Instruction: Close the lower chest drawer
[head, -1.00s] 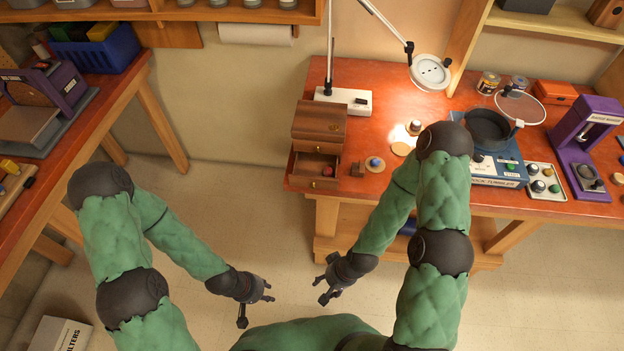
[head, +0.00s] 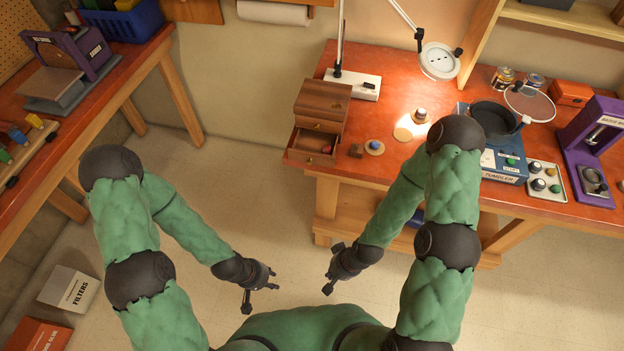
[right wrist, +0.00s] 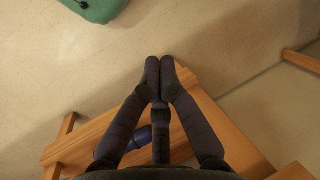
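The small brown wooden chest (head: 325,97) stands at the left end of the red-topped workbench. Its lower drawer (head: 312,147) is pulled out towards me, with a small red item inside and a round brass knob on its front. The upper drawer looks shut. My left gripper (head: 263,288) is open and empty over the floor, below and left of the chest in the head view.
A small brown block (head: 356,151) and a disc with a blue knob (head: 374,146) lie right of the drawer. A lamp base (head: 358,84) stands behind the chest. A blue tumbler (head: 505,164) sits further right. Floor in front of the bench is clear.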

